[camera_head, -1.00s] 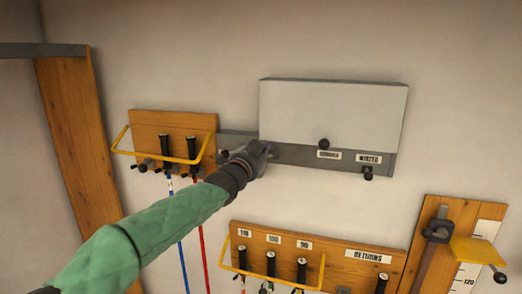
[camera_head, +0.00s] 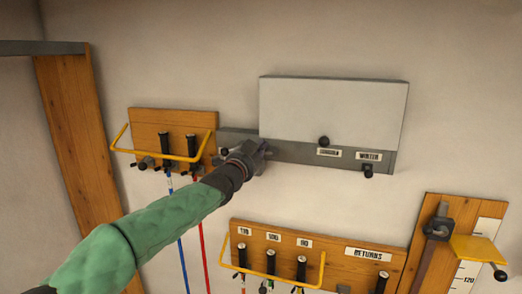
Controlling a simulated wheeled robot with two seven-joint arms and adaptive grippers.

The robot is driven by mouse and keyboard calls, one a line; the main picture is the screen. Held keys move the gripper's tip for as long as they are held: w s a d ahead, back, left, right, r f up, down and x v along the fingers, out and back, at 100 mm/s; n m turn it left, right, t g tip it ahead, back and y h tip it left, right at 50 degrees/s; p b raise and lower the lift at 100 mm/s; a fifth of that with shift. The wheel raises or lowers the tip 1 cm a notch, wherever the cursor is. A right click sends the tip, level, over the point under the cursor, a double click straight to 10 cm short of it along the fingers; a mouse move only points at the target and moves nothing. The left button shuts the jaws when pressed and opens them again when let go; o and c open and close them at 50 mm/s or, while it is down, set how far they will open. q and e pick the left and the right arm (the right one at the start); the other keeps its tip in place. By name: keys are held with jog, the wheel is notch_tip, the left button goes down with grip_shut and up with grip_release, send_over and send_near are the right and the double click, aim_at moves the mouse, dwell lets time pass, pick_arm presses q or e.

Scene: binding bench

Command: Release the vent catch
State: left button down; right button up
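The vent is a pale grey panel (camera_head: 333,112) on the wall with a darker grey strip (camera_head: 290,152) along its lower edge. A black knob (camera_head: 323,141) sits at the panel's lower edge, above a small label that I cannot read clearly. A second black knob (camera_head: 368,170) hangs below a label reading WINTER (camera_head: 369,156). My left gripper (camera_head: 262,151) is at the panel's lower left corner, in front of the strip, left of both knobs. Its fingers are dark and small, so I cannot tell their opening or any contact. My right gripper is out of view.
A wooden rack (camera_head: 145,122) with a yellow rail and black-handled tools is left of the vent. A lower rack (camera_head: 335,261) marked RETURNS holds several more handles. A board with a yellow bracket (camera_head: 478,249) is at right. The wall right of the vent is clear.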

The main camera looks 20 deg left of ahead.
pick_arm(q)
jog(key=shift+a+f+n+b, duration=0.1)
jog(key=shift+n+b, duration=0.3)
jog(key=shift+b, duration=0.15)
jog(key=shift+a+f+n+y+b, duration=0.2)
jog(key=shift+f+n+y+b, duration=0.1)
jog(key=shift+n+b, duration=0.6)
jog(key=shift+a+f+n+y+b, duration=0.15)
jog(key=shift+f+n+y+b, duration=0.1)
jog(key=shift+n+b, duration=0.65)
jog(key=shift+a+f+n+t, duration=0.1)
jog(key=shift+n+t, duration=0.2)
jog(key=shift+n, duration=0.4)
jog(key=shift+a+f+n+y, duration=0.1)
jog(key=shift+f+n+y, duration=0.3)
jog(key=shift+n, duration=0.85)
jog(key=shift+a+f+n+y, duration=0.1)
jog(key=shift+f+n+y, duration=0.2)
jog(key=shift+n, duration=0.95)
jog(key=shift+d+f+n+y, duration=0.1)
jog(key=shift+f+n+y, duration=0.2)
jog(key=shift+n, duration=0.8)
jog(key=shift+d+f+n+y, duration=0.15)
jog(key=shift+f+n, duration=0.25)
jog(key=shift+n, duration=0.7)
jog(key=shift+f+n+y, duration=0.3)
jog(key=shift+f+n, duration=0.05)
jog(key=shift+n, duration=0.75)
